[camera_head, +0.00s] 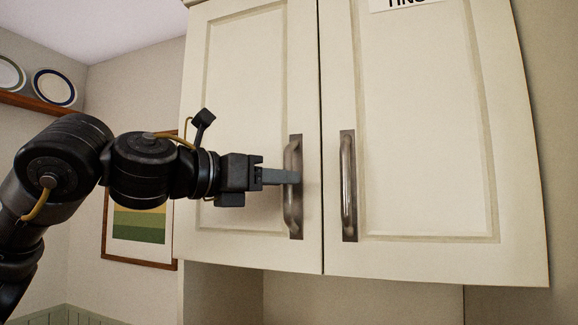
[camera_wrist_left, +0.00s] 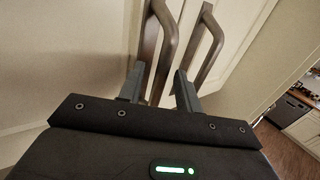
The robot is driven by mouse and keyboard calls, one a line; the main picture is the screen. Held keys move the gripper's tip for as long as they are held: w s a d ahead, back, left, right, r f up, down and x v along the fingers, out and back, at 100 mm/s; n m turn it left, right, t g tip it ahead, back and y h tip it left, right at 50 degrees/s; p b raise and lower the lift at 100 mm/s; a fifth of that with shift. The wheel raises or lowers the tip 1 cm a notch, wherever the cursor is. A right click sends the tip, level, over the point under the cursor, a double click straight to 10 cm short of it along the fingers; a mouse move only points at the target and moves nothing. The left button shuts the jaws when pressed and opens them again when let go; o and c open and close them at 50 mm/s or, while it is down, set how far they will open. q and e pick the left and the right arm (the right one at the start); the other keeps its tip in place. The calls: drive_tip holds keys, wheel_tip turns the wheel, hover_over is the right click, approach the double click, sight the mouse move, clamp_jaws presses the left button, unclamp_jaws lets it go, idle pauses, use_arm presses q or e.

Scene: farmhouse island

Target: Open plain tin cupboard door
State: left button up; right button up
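The cream cupboard has two closed doors. The left door (camera_head: 250,110) is plain, with a vertical metal handle (camera_head: 294,210) near its right edge. The right door (camera_head: 425,130) bears a partly cut-off white label (camera_head: 405,4) and has its own handle (camera_head: 348,190). My left gripper (camera_head: 285,177) is at the middle of the left door's handle. In the left wrist view its fingers (camera_wrist_left: 161,84) stand apart, with the handle bar (camera_wrist_left: 168,50) between them and a gap showing, so it looks open around the bar. My right gripper is not in view.
A framed picture (camera_head: 140,222) hangs on the wall left of the cupboard. Plates (camera_head: 54,88) stand on a wooden shelf at the far left. Below the doors is an open recess (camera_head: 360,300). The left wrist view shows a counter and wooden floor (camera_wrist_left: 285,150) at right.

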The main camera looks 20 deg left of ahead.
use_arm(q)
drive_tip(key=shift+p+x, duration=0.4)
drive_tip(key=shift+x, duration=0.7)
drive_tip(key=shift+d, duration=0.15)
drive_tip(key=shift+c, duration=0.2)
drive_tip(key=shift+r, duration=0.1)
clamp_jaws()
